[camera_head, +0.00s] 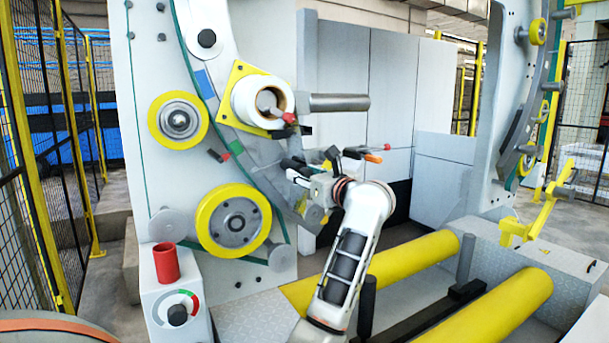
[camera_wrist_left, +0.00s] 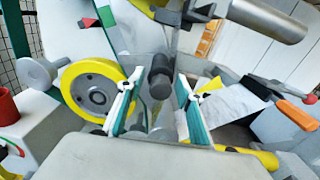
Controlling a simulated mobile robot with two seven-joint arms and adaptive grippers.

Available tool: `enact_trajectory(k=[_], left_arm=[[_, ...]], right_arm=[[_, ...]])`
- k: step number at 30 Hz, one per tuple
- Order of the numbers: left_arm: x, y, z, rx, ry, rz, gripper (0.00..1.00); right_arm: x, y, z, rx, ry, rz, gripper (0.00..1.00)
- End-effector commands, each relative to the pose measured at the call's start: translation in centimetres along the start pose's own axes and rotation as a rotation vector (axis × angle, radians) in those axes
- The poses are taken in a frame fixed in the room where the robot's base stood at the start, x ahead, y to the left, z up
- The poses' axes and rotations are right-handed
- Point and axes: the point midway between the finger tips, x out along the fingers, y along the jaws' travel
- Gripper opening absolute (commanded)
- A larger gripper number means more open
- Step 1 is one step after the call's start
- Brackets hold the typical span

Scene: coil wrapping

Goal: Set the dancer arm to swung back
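My left gripper (camera_head: 293,173) is in front of the machine's face, right of the large yellow wheel (camera_head: 233,220). In the left wrist view its two teal-lined fingers (camera_wrist_left: 157,105) are apart. A dark knob (camera_wrist_left: 160,76) shows between them, with visible gaps on both sides, so it is not gripped. The knob appears to be on the dancer arm; its grey bar (camera_head: 268,192) shows beside the wheel in the head view, with its lower end partly hidden by my gripper. A curved guide carries a green mark (camera_head: 236,148) and a blue mark (camera_head: 204,84). My right gripper is not in view.
A white roll (camera_head: 262,100) on a yellow plate and a grey rod (camera_head: 338,102) stand above my gripper. An orange-handled tool (camera_head: 373,158) is close behind it. A control box (camera_head: 173,307) with a red cylinder stands lower left. Yellow rollers (camera_head: 415,258) lie at right.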

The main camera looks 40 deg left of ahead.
Motion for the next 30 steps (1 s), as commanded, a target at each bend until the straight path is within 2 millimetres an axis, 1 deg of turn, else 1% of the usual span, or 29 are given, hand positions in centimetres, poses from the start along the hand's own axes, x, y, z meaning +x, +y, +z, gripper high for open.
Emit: enact_trajectory(k=[8,9,11,12,17,23,30], left_arm=[[0.2,0.0,0.0,0.0,0.0,0.0,0.36],[0.2,0.0,0.0,0.0,0.0,0.0,0.25],[0.2,0.0,0.0,0.0,0.0,0.0,0.1],[0.2,0.0,0.0,0.0,0.0,0.0,0.0],[0.1,0.0,0.0,0.002,0.0,0.0,0.0],[0.1,-0.1,-0.1,0.037,0.001,-0.001,0.0],[0.1,-0.1,-1.0,0.174,0.002,-0.002,0.0]], right_arm=[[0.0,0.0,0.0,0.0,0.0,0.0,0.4],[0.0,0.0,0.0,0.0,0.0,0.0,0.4],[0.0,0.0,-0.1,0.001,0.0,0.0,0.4],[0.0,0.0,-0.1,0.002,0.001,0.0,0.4],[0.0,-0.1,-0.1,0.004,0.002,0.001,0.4],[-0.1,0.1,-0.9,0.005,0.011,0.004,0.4],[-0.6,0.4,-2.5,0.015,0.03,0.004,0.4]])
